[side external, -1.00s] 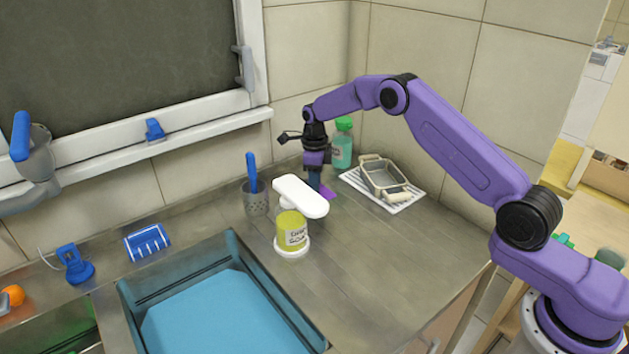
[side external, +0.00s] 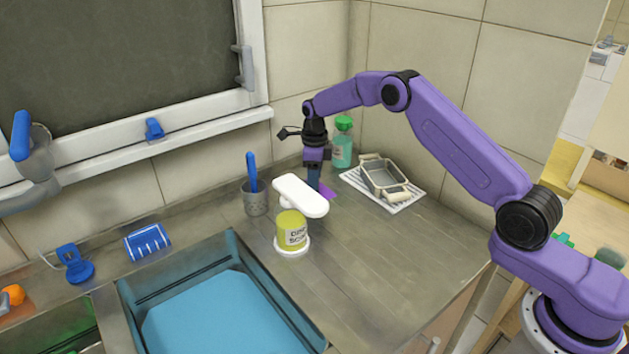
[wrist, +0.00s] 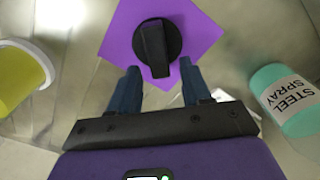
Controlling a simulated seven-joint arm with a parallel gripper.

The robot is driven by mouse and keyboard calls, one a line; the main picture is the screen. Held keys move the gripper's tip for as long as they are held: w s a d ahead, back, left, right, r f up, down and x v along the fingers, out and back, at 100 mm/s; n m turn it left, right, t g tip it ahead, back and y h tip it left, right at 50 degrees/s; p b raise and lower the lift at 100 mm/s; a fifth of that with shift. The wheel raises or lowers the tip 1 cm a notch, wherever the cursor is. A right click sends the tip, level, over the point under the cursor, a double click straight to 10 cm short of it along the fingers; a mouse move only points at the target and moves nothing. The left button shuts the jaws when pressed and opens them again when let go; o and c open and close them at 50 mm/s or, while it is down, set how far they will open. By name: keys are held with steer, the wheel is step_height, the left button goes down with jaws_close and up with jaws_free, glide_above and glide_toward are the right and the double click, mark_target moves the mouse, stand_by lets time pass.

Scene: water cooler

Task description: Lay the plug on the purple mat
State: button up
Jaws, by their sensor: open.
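The plug (wrist: 155,45) is a black disc with a raised bar-shaped handle. In the wrist view it lies on the purple mat (wrist: 203,35), near its middle, and looks flat. My gripper (wrist: 160,70) is open, its two dark blue fingers apart on either side of the handle's near end, with neither seen touching it. In the side view my gripper (side external: 313,186) points down at the mat (side external: 328,190), behind the white-topped soap dispenser. Only a small part of the mat shows there, and the plug is hidden.
The soap dispenser (side external: 293,232) stands in front of my gripper. A grey cup with a blue brush (side external: 255,198) is to the left. The green-capped spray bottle (side external: 342,148) and a rack with a metal tin (side external: 383,178) are to the right. The counter's front right is clear.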

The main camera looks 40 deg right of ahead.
step_height(320, 180, up, 10)
steer(key=r, duration=0.1)
steer(key=s+a+r+n, duration=0.3)
steer(key=s+a+n, duration=0.3)
steer(key=s+n, duration=0.35)
steer(key=s+a+r+n, duration=0.4)
steer(key=s+a+n, duration=0.2)
steer(key=s+n, duration=0.35)
steer(key=s+d+f+n, duration=0.1)
steer(key=s+d+n, duration=0.2)
steer(key=s+n, duration=0.4)
steer(key=s+d+f+n, duration=0.1)
steer(key=s+d+n, duration=0.2)
steer(key=s, duration=0.9)
steer(key=s+d+f+n, duration=0.1)
steer(key=s+d+n, duration=0.2)
steer(key=s+n, duration=0.7)
steer(key=shift+s+n, duration=0.2)
steer(key=shift+n, duration=0.1)
